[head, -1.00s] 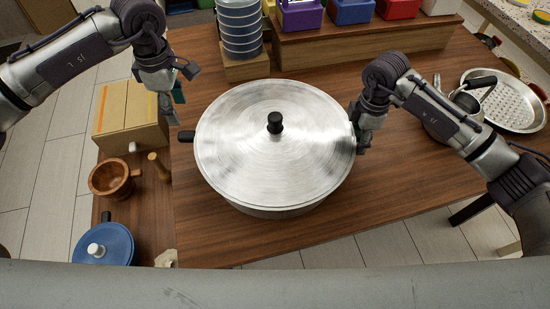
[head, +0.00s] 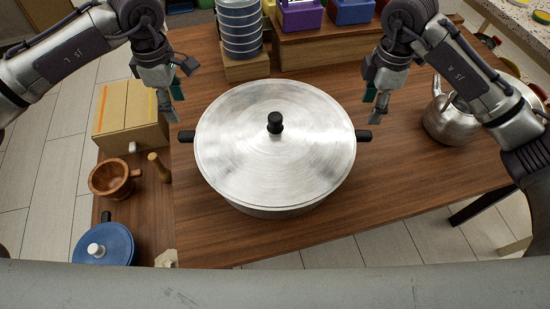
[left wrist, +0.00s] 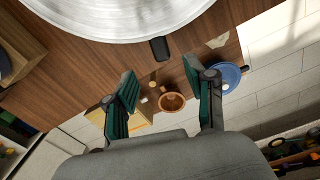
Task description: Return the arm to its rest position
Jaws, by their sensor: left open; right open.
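My left gripper (head: 172,98) is open and empty, raised at the left of a large lidded pot. In the left wrist view its two green-padded fingers (left wrist: 160,100) are spread apart with nothing between them. My right gripper (head: 374,100) is open and empty, raised near the pot's right handle (head: 364,135) and apart from it. The silver pot (head: 275,160) stands on the wooden table with its lid on and a black knob on top. The pot's left handle (head: 186,136) is free, and it also shows in the left wrist view (left wrist: 159,49).
A steel kettle (head: 450,122) stands at the right, partly behind my right arm. A stack of containers (head: 240,30) and coloured boxes (head: 352,11) stand at the back. A wooden mortar (head: 112,180), a blue lidded pot (head: 105,245) and a cardboard box (head: 128,115) are at the left.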

